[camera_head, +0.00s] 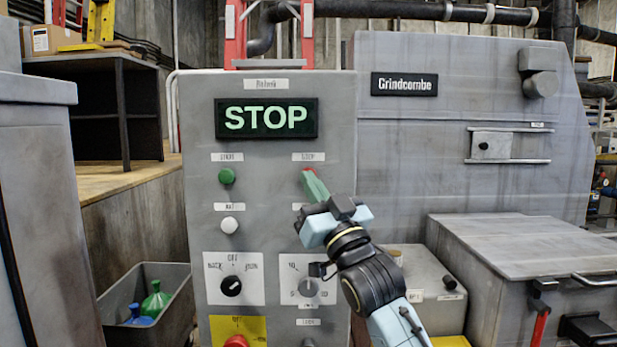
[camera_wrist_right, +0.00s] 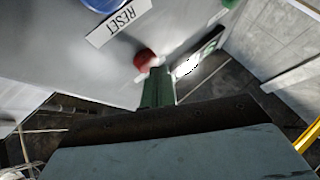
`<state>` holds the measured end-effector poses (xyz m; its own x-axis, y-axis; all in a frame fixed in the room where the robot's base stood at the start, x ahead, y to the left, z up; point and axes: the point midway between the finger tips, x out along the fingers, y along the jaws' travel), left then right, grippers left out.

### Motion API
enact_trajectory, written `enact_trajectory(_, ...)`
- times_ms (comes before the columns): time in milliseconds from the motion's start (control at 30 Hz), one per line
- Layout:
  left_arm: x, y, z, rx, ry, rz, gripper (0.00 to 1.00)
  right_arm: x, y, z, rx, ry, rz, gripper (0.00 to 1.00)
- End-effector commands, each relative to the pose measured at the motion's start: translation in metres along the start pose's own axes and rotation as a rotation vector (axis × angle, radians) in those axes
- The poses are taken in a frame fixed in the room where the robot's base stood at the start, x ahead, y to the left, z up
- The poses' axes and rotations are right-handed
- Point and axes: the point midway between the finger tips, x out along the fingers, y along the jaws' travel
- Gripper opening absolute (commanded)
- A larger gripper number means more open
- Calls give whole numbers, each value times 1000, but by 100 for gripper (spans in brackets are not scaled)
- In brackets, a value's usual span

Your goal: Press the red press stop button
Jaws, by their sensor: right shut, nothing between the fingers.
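The red press stop button (camera_head: 305,176) is on the upright grey control panel (camera_head: 270,230), under a small label in the right column. My right gripper covers much of it. In the right wrist view the red button (camera_wrist_right: 144,60) sits right at the tip of the fingers. My right gripper (camera_head: 313,182) is shut and empty, with its green fingers pointing at the button; the same fingers show in the wrist view (camera_wrist_right: 158,85). I cannot tell whether they touch it. The display (camera_head: 266,118) above reads STOP in green letters. My left gripper is out of view.
A green button (camera_head: 227,176), a white button (camera_head: 230,225) and a black knob (camera_head: 231,286) are on the panel's left column. A red button (camera_head: 236,342) on yellow is at the bottom. A blue button (camera_wrist_right: 101,4) is by a RESET label. The grey machine (camera_head: 440,150) stands right.

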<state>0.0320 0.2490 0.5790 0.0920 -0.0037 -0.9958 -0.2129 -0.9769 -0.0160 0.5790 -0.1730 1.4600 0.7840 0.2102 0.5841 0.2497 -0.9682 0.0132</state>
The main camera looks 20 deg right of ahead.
Motion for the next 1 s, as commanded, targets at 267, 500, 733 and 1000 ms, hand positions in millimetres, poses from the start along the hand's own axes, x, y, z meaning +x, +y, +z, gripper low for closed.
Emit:
enact_trajectory(267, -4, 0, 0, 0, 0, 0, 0, -10, -7, -6, 1, -2, 1, 0)
enact_trajectory(500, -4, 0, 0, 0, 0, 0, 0, -12, -8, -7, 0, -2, 1, 0)
enact_trajectory(733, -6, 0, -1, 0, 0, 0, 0, -16, -12, -11, 1, -1, 0, 0)
enact_trajectory(1000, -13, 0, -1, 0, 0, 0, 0, -35, -26, -25, 2, -1, 0, 0)
